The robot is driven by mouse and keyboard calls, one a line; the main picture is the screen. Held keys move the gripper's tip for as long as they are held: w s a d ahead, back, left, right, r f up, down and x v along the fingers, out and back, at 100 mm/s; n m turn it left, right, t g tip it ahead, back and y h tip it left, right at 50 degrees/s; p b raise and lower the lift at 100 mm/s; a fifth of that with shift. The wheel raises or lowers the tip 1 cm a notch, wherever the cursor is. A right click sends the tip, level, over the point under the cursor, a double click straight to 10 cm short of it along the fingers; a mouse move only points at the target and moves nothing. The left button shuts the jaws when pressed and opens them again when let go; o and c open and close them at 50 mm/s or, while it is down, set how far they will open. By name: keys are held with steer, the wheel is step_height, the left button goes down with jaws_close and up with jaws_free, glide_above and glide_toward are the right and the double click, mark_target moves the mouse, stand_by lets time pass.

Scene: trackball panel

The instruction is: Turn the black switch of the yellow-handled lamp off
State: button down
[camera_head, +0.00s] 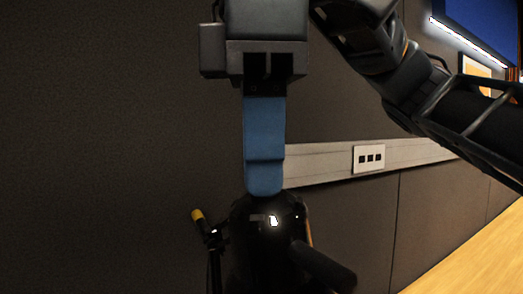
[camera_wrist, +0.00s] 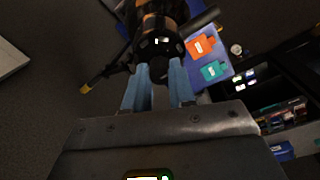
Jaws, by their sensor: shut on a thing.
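The lamp (camera_head: 262,250) is a dark, glossy, rounded body low in the middle of the head view, with a yellow-tipped handle (camera_head: 198,215) on its left. In the wrist view the lamp (camera_wrist: 155,22) is black with orange bands, and the yellow tip (camera_wrist: 86,88) is at the left. My gripper (camera_head: 265,190) points down, its blue fingertips at the top of the lamp. In the wrist view the gripper (camera_wrist: 160,68) has its two fingertips close together at the lamp's black end. The black switch is not clearly visible; the fingertips cover that spot.
A dark bar (camera_head: 323,266) sticks out from the lamp to the lower right. A dark panelled wall stands behind, with a pale rail and a socket plate (camera_head: 369,158). In the wrist view, orange (camera_wrist: 200,46) and teal (camera_wrist: 214,70) shapes lie on a blue surface at the right.

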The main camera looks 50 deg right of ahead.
stand_by(0.4)
steer(key=c, duration=0.9)
jaws_free()
steer(key=shift+c, duration=0.2)
steer(key=shift+s+a+r+b, duration=0.1)
steer(key=shift+a+r+b, duration=0.05)
steer(key=shift+r, duration=1.8)
steer(key=shift+s+a+r+b, duration=0.1)
steer(key=shift+r+b, duration=0.05)
steer(key=shift+r, duration=1.8)
